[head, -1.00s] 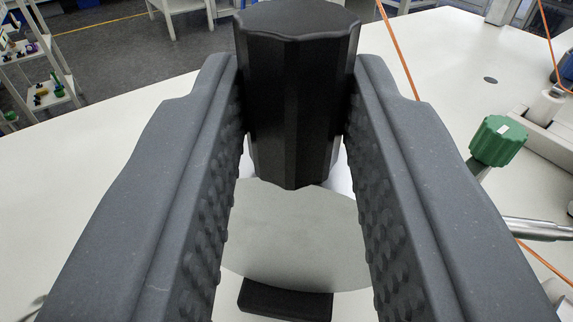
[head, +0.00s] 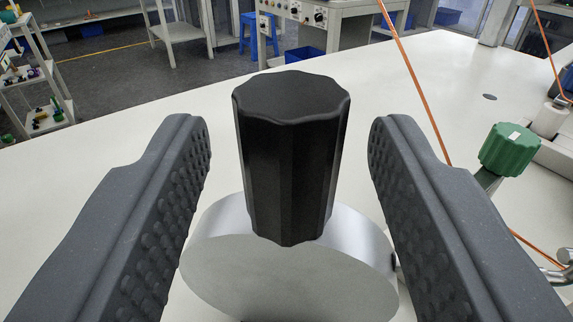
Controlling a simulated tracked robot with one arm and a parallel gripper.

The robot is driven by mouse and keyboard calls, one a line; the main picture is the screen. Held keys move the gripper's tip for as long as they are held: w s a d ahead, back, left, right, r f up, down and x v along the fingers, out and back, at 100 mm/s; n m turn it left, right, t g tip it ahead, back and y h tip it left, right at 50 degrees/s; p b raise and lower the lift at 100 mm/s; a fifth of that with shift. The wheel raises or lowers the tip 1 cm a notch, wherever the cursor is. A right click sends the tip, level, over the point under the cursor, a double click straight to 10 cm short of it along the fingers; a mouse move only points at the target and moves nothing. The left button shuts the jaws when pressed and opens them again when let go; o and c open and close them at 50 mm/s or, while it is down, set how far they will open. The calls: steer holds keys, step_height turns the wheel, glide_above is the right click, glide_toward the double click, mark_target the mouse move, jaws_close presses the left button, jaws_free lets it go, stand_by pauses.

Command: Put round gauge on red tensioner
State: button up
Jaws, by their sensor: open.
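A black fluted knob (head: 290,150) stands upright between the fingers of my gripper (head: 289,128). It sits on a round silver metal body (head: 285,280) with a flat pale face, probably the round gauge. My gripper is open, with a clear gap between each finger and the knob. The lower part of the metal body runs out of the picture, so what it rests on is hidden. I see no red tensioner.
A green knob (head: 509,149) on a metal fitting stands to the right. An orange cable (head: 420,90) runs across the white table (head: 110,190). The table is clear at left and behind the black knob. Shelves and benches stand beyond it.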

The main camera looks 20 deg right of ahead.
steer(key=p+v, duration=0.1)
steer(key=v, duration=1.1)
